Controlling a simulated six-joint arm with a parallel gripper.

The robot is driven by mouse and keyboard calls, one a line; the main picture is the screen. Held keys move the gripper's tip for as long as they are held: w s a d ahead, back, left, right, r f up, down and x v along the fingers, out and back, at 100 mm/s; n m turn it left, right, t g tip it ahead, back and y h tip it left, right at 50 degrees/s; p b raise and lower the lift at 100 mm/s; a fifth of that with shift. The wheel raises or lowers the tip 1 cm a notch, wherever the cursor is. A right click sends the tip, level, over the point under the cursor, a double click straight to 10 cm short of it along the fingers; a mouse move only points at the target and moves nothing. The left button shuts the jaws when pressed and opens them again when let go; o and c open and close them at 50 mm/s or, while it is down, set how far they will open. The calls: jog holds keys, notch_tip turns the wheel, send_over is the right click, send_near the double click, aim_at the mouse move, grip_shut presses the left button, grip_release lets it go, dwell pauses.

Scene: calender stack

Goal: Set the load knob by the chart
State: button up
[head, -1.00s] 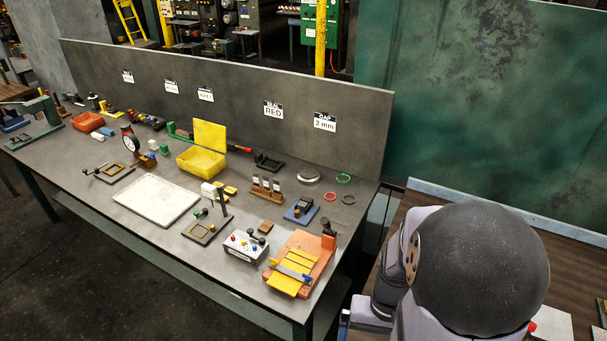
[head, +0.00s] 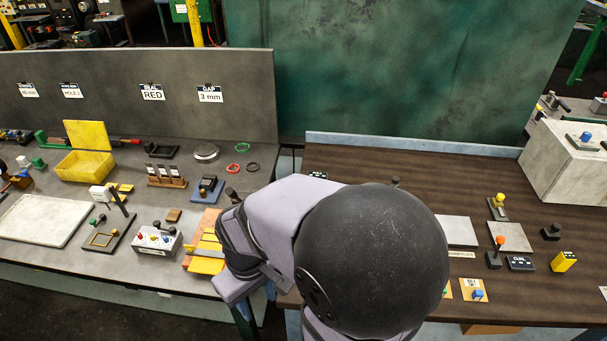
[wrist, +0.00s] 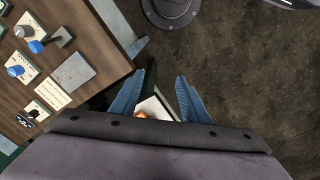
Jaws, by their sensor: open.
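My gripper (wrist: 158,95) is open in the wrist view, its two blue fingers apart above the floor beside a brown bench edge. A white thing with an orange part (wrist: 150,107) shows below and between the fingers, partly hidden; I cannot tell what it is. Blue knobs on pale plates, one upper (wrist: 36,46) and one lower (wrist: 16,71), stand on the bench at the left. A cream card with small print (wrist: 52,92) lies near them. In the head view a blue knob (head: 477,295) sits on a tan plate. I cannot read which knob is load or which card is the chart.
The brown bench (head: 350,165) holds an orange-topped lever (head: 499,243), a yellow block (head: 563,261) and a grey box (head: 565,165). The grey bench at the left is crowded, with a yellow bin (head: 84,165). A round floor base (wrist: 172,10) shows in the wrist view.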

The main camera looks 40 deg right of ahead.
jog(key=w+d+f+n+h+b, duration=0.1)
jog(key=w+d+n+b, duration=0.1)
jog(key=w+d+n, duration=0.55)
jog(key=w+d+f+n+h+b, duration=0.15)
jog(key=w+d, duration=0.25)
jog(key=d, duration=0.6)
jog(key=d+f+n+h+b, duration=0.3)
jog(key=d+n, duration=0.7)
jog(key=d, duration=1)
jog(key=shift+y, duration=0.65)
jog(key=shift+p+x, duration=0.85)
jog(key=shift+x, duration=3.05)
jog(key=shift+w+a, duration=0.1)
jog(key=shift+w, duration=0.1)
grip_shut()
